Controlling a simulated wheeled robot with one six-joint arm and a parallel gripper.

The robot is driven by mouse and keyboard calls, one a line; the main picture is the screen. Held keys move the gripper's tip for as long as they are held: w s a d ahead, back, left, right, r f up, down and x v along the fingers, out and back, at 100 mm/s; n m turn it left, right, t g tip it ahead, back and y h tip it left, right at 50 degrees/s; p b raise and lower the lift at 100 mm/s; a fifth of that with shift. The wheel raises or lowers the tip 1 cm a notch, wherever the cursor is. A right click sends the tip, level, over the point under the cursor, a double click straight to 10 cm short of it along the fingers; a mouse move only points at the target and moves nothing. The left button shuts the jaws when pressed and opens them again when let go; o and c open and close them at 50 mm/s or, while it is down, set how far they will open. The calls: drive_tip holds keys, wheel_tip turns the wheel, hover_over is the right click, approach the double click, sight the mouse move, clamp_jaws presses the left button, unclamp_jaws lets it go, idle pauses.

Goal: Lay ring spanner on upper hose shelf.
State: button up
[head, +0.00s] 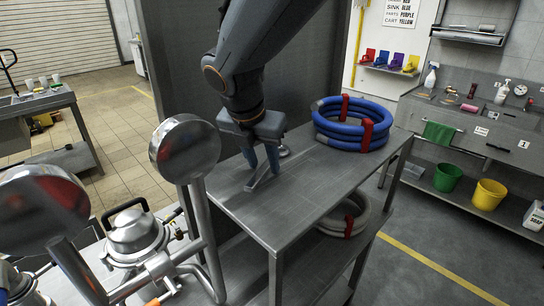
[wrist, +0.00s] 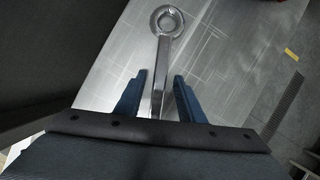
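The ring spanner (wrist: 163,62) is a shiny metal bar with a round ring end (wrist: 167,20). In the head view its handle (head: 262,181) appears to lie on the grey metal top of the upper hose shelf (head: 315,185), near the left end. My gripper (head: 262,168) points down over it. In the wrist view the blue fingers (wrist: 160,90) stand on either side of the handle, with a gap visible on both sides. The ring end points away from my gripper. The near end of the handle is hidden by the gripper body in the wrist view.
Blue coiled hoses with red straps (head: 353,124) sit at the back right of the shelf top. A pale coil (head: 345,217) lies on the lower shelf. Steel mixer pipework and round lids (head: 185,149) stand close on the left. The middle and front right of the shelf top are bare.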

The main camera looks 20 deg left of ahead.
drive_tip(key=b+v, duration=0.3)
drive_tip(key=v, duration=0.9)
drive_tip(key=shift+r, duration=0.1)
drive_tip(key=w+d+f+m, duration=0.2)
drive_tip(key=d, duration=0.3)
drive_tip(key=w+d+f+m+h+b, duration=0.1)
drive_tip(key=w+d+f+m, duration=0.1)
drive_tip(key=d, duration=0.4)
drive_tip(key=w+d+f+m, duration=0.2)
drive_tip(key=w+d+f, duration=0.1)
drive_tip(key=d, duration=0.2)
drive_tip(key=shift+w+d+t+b, duration=0.2)
drive_tip(key=shift+w+t+b, duration=0.15)
drive_tip(key=shift+t, duration=0.05)
drive_tip(key=d+f+m+h+b, duration=0.1)
drive_tip(key=d+f+m, duration=0.45)
drive_tip(key=d, duration=0.75)
drive_tip(key=s+d+f+m+g+y+b, duration=0.1)
drive_tip(key=s+d+f+m, duration=0.3)
drive_tip(key=f+m, duration=0.5)
drive_tip(key=s+d+f+m+g+y+b, duration=0.1)
drive_tip(key=s+d+f+m, duration=0.4)
drive_tip(key=m, duration=0.9)
wheel_tip(320, 180, down, 4)
drive_tip(key=shift+s+d+r+g, duration=0.15)
drive_tip(key=shift+s+d+g, duration=0.05)
drive_tip(key=shift+d+g, duration=0.65)
drive_tip(key=shift+a+m, duration=0.1)
drive_tip(key=shift+m, duration=0.15)
drive_tip(key=shift+c, duration=0.6)
